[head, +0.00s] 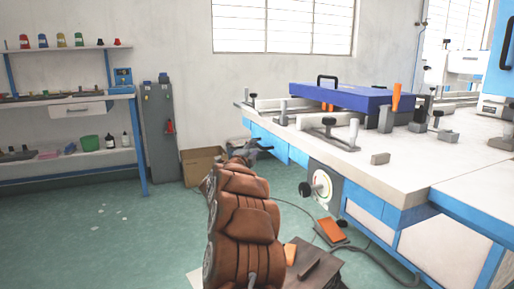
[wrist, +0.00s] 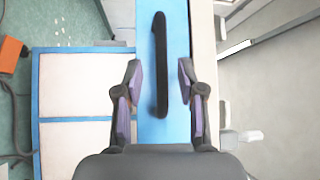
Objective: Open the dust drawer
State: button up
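A black bar handle (wrist: 160,64) stands on a blue drawer front (wrist: 146,125) in the wrist view. My gripper (wrist: 159,75) is open, with one dark purple finger on each side of the handle. I see nothing held. The drawer shows no clear gap. In the head view I cannot make out this handle or the gripper's fingers clearly.
The large worktable (head: 465,150) fills the right of the head view, with a dark blue block (head: 340,96) on top. An orange pedal (head: 332,230) and a cable lie on the floor in front. A cardboard box (head: 200,166) and a shelf (head: 60,97) stand left; floor there is mostly clear.

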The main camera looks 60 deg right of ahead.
aim_at(257, 144)
jog(key=shift+b+x, duration=0.35)
jog(key=shift+x, duration=1.6)
grip_shut()
